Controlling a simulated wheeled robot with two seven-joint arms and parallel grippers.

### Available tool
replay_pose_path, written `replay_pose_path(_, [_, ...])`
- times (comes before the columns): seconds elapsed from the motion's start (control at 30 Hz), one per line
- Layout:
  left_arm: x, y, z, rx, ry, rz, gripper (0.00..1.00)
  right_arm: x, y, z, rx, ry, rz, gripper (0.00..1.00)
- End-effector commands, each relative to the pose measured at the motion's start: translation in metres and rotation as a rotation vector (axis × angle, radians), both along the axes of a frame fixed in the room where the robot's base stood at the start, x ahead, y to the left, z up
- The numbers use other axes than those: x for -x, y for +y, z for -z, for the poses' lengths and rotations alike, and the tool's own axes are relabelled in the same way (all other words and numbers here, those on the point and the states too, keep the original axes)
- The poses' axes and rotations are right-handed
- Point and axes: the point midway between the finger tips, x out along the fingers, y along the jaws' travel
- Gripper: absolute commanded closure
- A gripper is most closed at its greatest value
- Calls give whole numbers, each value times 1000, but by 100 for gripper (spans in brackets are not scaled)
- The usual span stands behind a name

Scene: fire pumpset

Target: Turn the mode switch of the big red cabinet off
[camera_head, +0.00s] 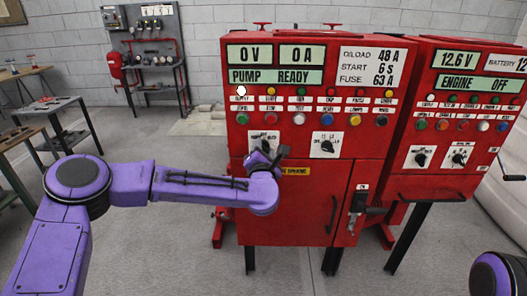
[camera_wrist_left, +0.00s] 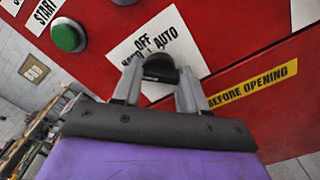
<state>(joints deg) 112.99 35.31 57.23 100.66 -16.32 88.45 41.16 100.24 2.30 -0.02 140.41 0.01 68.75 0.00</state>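The big red cabinet (camera_head: 285,220) stands in the middle of the head view. Its mode switch is a black knob (camera_wrist_left: 160,68) on a white plate (camera_wrist_left: 130,52) marked OFF and AUTO, with another word partly covered. My left gripper (camera_wrist_left: 160,84) has one finger on each side of the knob, close against it, and appears shut on it. In the head view the left gripper (camera_head: 265,155) is at the left of two switch plates and hides part of it. The exact knob angle is hard to tell. My right gripper is out of view.
A second selector (camera_head: 327,146) sits to the right, and a row of coloured buttons (camera_head: 301,119) lies above. A yellow warning strip (camera_wrist_left: 255,84) is below the switch. A smaller red cabinet (camera_head: 455,120) stands at right. A lever handle (camera_head: 359,203) protrudes lower right.

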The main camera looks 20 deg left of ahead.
Motion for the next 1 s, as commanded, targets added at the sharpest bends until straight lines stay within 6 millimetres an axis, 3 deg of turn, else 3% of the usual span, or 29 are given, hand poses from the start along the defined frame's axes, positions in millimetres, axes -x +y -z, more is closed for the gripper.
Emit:
replay_pose_path(0.37, [1,4,0,-95,27,3,88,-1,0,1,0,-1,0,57])
replay_pose_path(1.0, [1,5,-1,-579,168,1,88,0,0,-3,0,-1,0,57])
